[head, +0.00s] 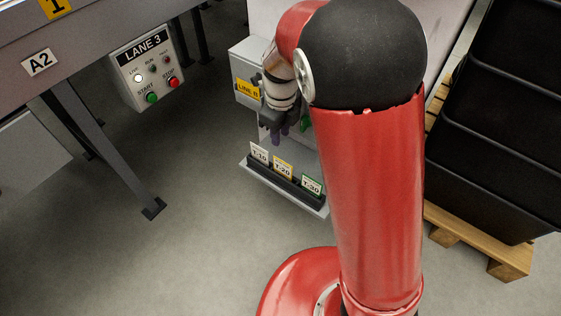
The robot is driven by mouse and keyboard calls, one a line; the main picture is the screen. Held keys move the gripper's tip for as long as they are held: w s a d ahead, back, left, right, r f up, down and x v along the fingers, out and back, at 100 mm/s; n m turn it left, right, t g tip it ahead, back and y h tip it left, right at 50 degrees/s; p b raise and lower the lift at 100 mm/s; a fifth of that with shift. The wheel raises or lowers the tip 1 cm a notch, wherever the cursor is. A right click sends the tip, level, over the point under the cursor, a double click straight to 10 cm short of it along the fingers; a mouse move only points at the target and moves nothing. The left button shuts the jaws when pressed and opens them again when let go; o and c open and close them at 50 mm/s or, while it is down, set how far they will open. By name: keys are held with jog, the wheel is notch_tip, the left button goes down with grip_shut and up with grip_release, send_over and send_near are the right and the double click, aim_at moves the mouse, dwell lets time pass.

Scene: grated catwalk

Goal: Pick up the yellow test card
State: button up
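The yellow test card (283,168), marked T-20, stands in a dark rack (288,187) on a light shelf. It is between a card marked T-10 (259,153) and a green-edged card marked T-30 (311,185). My gripper (280,140) points down above and behind the cards, apart from them as far as I can see. The gripper is small and dark here, and part of my arm covers the area to its right. I cannot tell whether its fingers are open or shut.
A grey box with a yellow line label (247,90) stands left of my gripper. A LANE 3 button panel (147,67) and a table leg (110,155) are at the left. Black crates (500,130) on a wooden pallet (480,243) fill the right. The floor before the shelf is clear.

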aim_at(280, 166)
notch_tip(280, 166, down, 16)
jog(key=b, duration=0.4)
jog(key=shift+w+a, duration=0.1)
jog(key=shift+w, duration=0.05)
grip_shut()
